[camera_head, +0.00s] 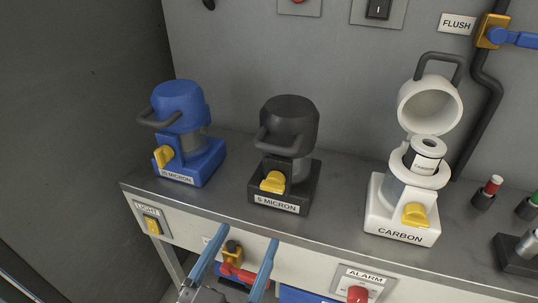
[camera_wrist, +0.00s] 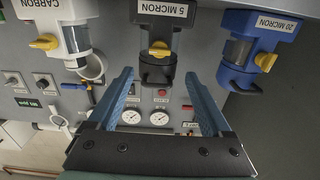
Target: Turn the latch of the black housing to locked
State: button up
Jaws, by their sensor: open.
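The black housing (camera_head: 289,125), labelled 5 MICRON, stands in the middle of the steel counter with its lid down and its dark handle at the front left. Its yellow latch (camera_head: 272,182) is on the front of the base above the label. In the wrist view, the black housing (camera_wrist: 158,32) appears upside down, with its yellow latch (camera_wrist: 159,49) showing between and beyond my fingertips. My gripper (camera_head: 249,236) has two blue fingers, spread and empty, below and in front of the counter edge in the head view. It also shows in the wrist view (camera_wrist: 160,75).
A blue housing (camera_head: 180,105), lid down, stands left; a white CARBON housing (camera_head: 383,205), lid raised with a cartridge inside, stands right. Both have yellow latches. The counter front carries a light switch (camera_head: 152,225), a red-handled valve (camera_head: 238,272) and a red alarm button (camera_head: 357,293).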

aim_at(271, 189)
jog(key=p+x, duration=0.1)
jog(key=x, duration=1.1)
jog(key=shift+w, duration=0.15)
grip_shut()
